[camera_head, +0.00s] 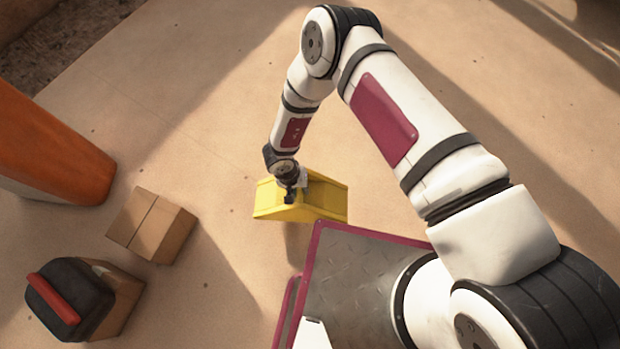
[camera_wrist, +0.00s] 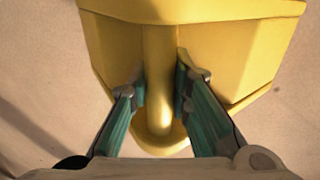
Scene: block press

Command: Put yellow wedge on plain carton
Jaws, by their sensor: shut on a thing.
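The yellow wedge (camera_head: 325,198) is in the middle of the head view, under the end of my arm. My gripper (camera_head: 290,190) is shut on it from above. In the wrist view, the two teal-padded fingers of my gripper (camera_wrist: 160,95) close on a raised yellow rib of the wedge (camera_wrist: 225,50). A shadow lies on the floor just below the wedge in the head view; I cannot tell how high the wedge is. The plain carton (camera_head: 152,225), a brown box with a seam on top, stands on the floor to the left of the wedge.
A second brown carton (camera_head: 122,300) stands nearer at the lower left, with a dark case with a red handle (camera_head: 68,300) on it. A large orange rounded object (camera_head: 60,150) is at the left edge. Bare floor lies between the wedge and the plain carton.

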